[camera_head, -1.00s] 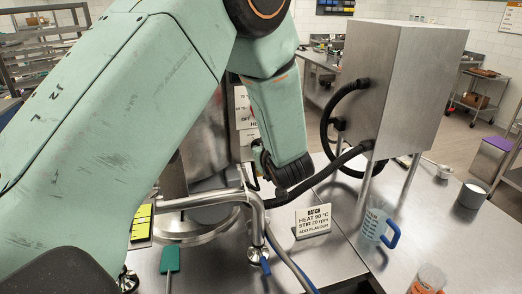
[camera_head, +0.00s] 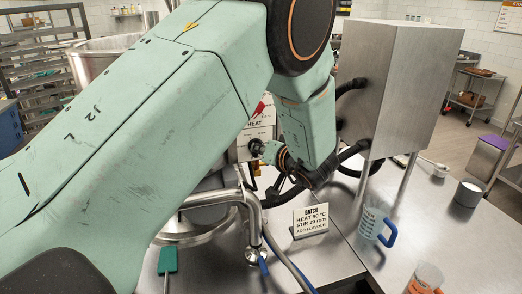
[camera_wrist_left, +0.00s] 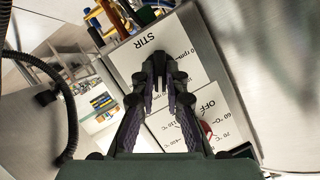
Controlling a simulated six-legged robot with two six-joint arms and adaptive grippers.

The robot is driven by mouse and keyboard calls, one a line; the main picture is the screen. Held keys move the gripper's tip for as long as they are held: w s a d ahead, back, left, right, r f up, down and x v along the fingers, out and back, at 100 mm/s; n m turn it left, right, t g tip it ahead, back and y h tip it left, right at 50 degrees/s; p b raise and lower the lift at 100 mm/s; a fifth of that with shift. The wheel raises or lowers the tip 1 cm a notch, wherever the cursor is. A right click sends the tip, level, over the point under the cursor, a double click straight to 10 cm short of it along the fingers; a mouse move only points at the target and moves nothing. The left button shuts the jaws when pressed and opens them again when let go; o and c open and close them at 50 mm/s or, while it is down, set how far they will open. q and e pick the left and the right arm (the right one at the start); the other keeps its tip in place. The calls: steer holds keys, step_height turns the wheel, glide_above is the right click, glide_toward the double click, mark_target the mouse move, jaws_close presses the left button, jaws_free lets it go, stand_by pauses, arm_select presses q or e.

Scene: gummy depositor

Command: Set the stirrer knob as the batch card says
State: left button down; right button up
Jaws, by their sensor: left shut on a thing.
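The batch card (camera_head: 310,221) stands on the steel table in the head view and reads HEAT 90 °C, STIR 20 rpm, ADD FLAVOUR. The control panel (camera_head: 240,151) is partly hidden behind my left arm. In the left wrist view the STIR plate (camera_wrist_left: 132,61) shows a 0 rpm mark. My left gripper (camera_head: 264,150) is at the panel below the HEAT label. In the wrist view its fingers (camera_wrist_left: 162,64) are closed together over the STIR plate, shut on the stirrer knob, which they mostly hide. The red heat knob (camera_wrist_left: 206,130) is beside them. My right gripper is not in view.
A steel box on legs (camera_head: 400,90) with black hoses stands right of the panel. A bent steel pipe (camera_head: 250,208) runs in front.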

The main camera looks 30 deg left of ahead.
arm_select(q)
steer(key=shift+s+f, duration=0.15)
steer(key=shift+f, duration=0.2)
steer(key=c, duration=1.8)
jaws_free()
steer(key=o, duration=0.4)
steer(key=shift+d+r, duration=0.1)
steer(key=shift+r, duration=0.15)
steer(key=shift+r, duration=0.1)
